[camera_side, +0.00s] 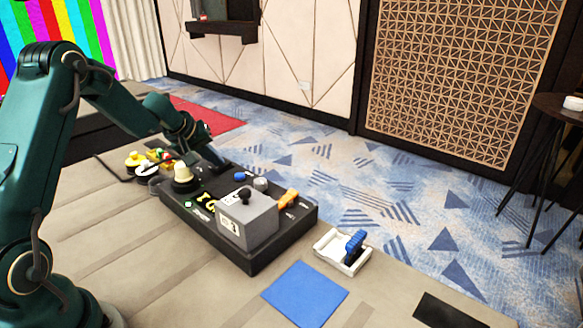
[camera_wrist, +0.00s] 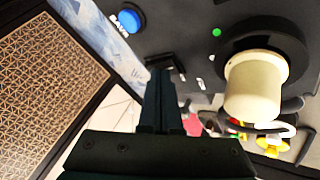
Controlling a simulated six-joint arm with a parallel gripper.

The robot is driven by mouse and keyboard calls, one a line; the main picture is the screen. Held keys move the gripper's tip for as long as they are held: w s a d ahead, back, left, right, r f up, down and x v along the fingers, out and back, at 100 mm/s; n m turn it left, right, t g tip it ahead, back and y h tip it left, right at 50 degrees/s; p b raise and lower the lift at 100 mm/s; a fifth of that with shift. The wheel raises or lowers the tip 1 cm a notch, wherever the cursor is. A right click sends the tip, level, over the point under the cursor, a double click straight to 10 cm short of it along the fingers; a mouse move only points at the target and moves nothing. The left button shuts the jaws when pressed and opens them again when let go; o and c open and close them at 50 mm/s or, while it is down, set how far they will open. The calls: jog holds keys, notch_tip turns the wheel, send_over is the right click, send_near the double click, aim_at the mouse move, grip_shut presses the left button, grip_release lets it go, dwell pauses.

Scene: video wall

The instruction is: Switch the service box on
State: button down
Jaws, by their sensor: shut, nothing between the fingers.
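A black control panel (camera_side: 182,208) lies on the table in the side view. A grey box (camera_side: 250,222) with a black knob (camera_side: 245,194) stands on its near end; I cannot read its markings to tell whether it is the service box. A cream knob (camera_side: 183,174) stands near the other end and is large in the wrist view (camera_wrist: 255,85). My gripper (camera_side: 217,161) is shut and empty over the panel's far edge, beyond the cream knob. In the wrist view its fingertips (camera_wrist: 163,72) are close to a small dark part of the panel; contact cannot be told.
A blue button (camera_side: 240,176) is on the panel, with a green light (camera_wrist: 216,32) in the wrist view. An orange handle (camera_side: 288,198) is at the right end. A white tray with a blue-handled brush (camera_side: 355,242) and a blue mat (camera_side: 305,294) lie nearby. Coloured items (camera_side: 150,160) sit behind.

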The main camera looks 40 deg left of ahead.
aim_at(218, 168)
jog(key=shift+r, duration=0.1)
jog(key=shift+w+r, duration=0.1)
jog(key=shift+r, duration=0.65)
jog(key=shift+w+a+r, duration=0.1)
jog(key=shift+w+r, duration=0.1)
jog(key=shift+r, duration=1.15)
jog(key=shift+w+r, duration=0.15)
jog(key=shift+r, duration=0.95)
